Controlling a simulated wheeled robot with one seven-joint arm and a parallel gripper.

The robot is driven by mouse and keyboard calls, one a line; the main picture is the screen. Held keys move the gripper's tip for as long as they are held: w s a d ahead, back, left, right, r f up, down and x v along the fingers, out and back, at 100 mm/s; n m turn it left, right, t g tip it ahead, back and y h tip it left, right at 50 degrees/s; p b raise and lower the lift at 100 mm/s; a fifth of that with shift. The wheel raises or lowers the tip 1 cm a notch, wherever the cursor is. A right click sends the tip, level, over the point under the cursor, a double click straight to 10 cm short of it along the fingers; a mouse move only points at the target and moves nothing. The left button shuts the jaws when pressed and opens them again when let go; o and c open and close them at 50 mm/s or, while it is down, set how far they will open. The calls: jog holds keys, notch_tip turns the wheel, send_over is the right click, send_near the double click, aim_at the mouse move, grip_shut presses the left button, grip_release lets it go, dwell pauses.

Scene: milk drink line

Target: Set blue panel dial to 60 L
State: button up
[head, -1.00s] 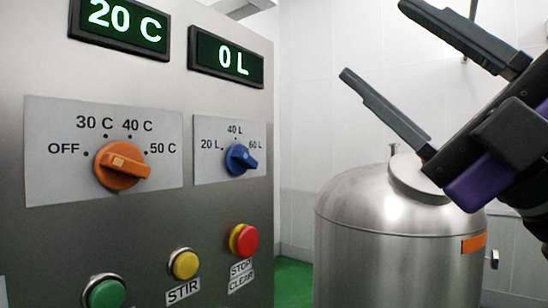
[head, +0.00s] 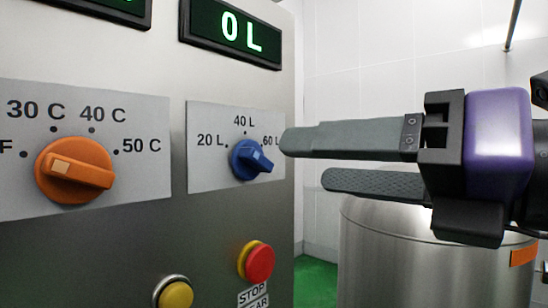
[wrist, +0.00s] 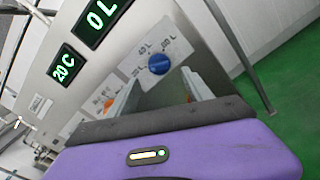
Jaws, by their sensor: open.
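The blue dial (head: 252,160) sits on a light plate (head: 205,175) marked 20 L, 40 L and 60 L. Its raised grip slants to the lower right, with one end just below the 60 L label. The display (head: 232,33) above reads 0 L. My gripper (head: 304,160) is open and empty to the right of the dial, fingers pointing left at the panel. The upper fingertip looks close to the 60 L side of the plate; contact with the dial is not seen. In the wrist view, the dial (wrist: 159,64) shows ahead, between the finger directions.
An orange temperature dial (head: 75,170) is left of the blue one. A yellow button (head: 175,293) and a red button (head: 256,262) sit below on the panel. A steel tank (head: 400,260) stands behind my gripper at right.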

aim_at(264, 160)
jog(key=p+x, duration=0.2)
jog(key=x, duration=0.5)
jog(key=shift+w+a, duration=0.1)
jog(key=shift+a, duration=0.15)
grip_shut()
